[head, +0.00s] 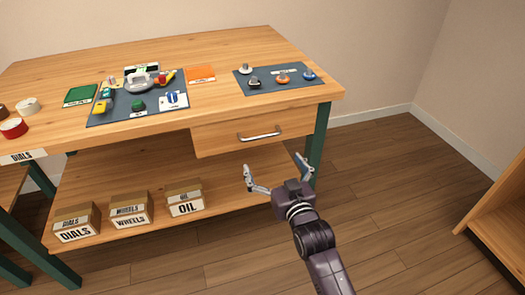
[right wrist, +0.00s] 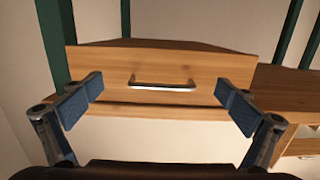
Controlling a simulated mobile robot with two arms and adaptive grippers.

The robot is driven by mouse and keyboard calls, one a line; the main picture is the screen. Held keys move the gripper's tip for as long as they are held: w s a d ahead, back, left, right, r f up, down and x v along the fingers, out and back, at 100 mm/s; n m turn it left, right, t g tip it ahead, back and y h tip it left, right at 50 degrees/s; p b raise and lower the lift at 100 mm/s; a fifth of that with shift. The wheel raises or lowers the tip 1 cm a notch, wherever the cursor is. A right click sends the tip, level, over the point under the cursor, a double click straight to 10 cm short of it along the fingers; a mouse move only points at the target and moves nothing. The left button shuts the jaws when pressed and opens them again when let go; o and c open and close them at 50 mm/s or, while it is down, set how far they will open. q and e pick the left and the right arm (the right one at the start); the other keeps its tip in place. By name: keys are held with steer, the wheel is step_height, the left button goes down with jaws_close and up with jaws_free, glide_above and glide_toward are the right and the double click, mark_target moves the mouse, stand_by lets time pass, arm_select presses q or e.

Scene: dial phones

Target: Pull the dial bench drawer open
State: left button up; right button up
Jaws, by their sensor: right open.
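The dial bench drawer (head: 215,141) is a wooden front under the right part of the bench top, and it looks shut. Its metal bar handle (head: 260,136) runs across the front. My right gripper (head: 277,171) is open and empty, in front of and below the drawer in the head view. In the right wrist view the drawer front (right wrist: 210,65) faces me. The handle (right wrist: 162,84) lies between the open fingertips (right wrist: 162,100) in the picture, with a gap on each side and nothing touching it. My left gripper is not in view.
The wooden bench top (head: 230,50) holds a dark mat (head: 110,118) with parts and a smaller mat (head: 300,90) with several dials. Labelled boxes (head: 185,206) stand on the lower shelf. A green leg (head: 320,135) stands right of the drawer. The floor (head: 400,190) at right is clear.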

mark_target(262, 137)
steer(key=shift+t, duration=0.4)
steer(key=w+a+r, duration=0.1)
steer(key=w, duration=0.1)
steer(key=w+a+r+b, duration=0.1)
steer(key=w, duration=0.2)
steer(key=w+a+r+b, duration=0.1)
steer(key=w, duration=0.1)
steer(key=shift+w+r, duration=0.1)
steer(key=shift+w, duration=0.2)
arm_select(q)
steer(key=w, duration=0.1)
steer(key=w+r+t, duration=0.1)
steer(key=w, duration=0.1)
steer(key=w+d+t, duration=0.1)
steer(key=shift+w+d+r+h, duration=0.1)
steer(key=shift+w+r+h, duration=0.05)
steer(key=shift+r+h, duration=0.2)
